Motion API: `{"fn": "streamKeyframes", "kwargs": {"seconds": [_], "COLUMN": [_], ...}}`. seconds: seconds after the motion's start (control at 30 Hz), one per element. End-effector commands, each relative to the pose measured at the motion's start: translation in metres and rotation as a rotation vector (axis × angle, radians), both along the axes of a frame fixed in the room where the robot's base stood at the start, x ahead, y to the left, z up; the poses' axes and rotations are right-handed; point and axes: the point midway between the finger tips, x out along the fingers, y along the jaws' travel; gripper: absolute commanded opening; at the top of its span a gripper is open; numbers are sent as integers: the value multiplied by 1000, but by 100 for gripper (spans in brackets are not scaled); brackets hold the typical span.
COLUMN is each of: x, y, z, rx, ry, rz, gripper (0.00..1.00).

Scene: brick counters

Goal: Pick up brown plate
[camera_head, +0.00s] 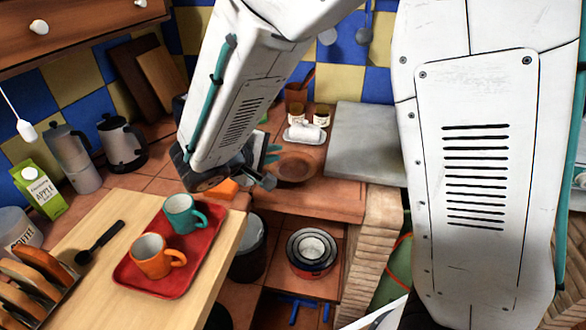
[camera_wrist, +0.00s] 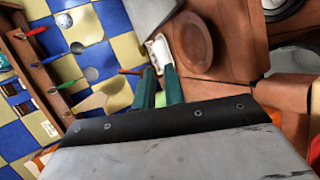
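The brown plate (camera_head: 295,167) is round and lies flat on the tiled counter, just right of my gripper (camera_head: 269,167) in the head view. In the wrist view the brown plate (camera_wrist: 191,41) is at the upper middle, right of and beyond the teal fingers of my gripper (camera_wrist: 159,76). The fingers are apart with a narrow gap and nothing visible between them. My gripper appears apart from the plate. The plate's left edge is close to my gripper in the head view.
A wooden board (camera_head: 150,303) with a red tray (camera_head: 190,265) and two cups is at the front left. Stacked pots (camera_head: 312,254) sit below the counter.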

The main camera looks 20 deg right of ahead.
Motion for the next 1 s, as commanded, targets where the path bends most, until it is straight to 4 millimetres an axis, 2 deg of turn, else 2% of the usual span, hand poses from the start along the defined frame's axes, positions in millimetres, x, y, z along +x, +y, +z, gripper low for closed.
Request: {"fn": "streamKeyframes", "kwargs": {"seconds": [0.03, 0.1, 0.27, 0.63, 1.0], "x": [7, 14, 20, 20, 41], "y": [13, 25, 36, 36, 8], "z": [-9, -16, -32, -103, -115], "rx": [-21, -36, -49, -49, -47], "ry": [-10, -28, -42, -40, -43], "rz": [43, 85, 123, 122, 116], "gripper": [11, 11, 11, 11, 11]}}
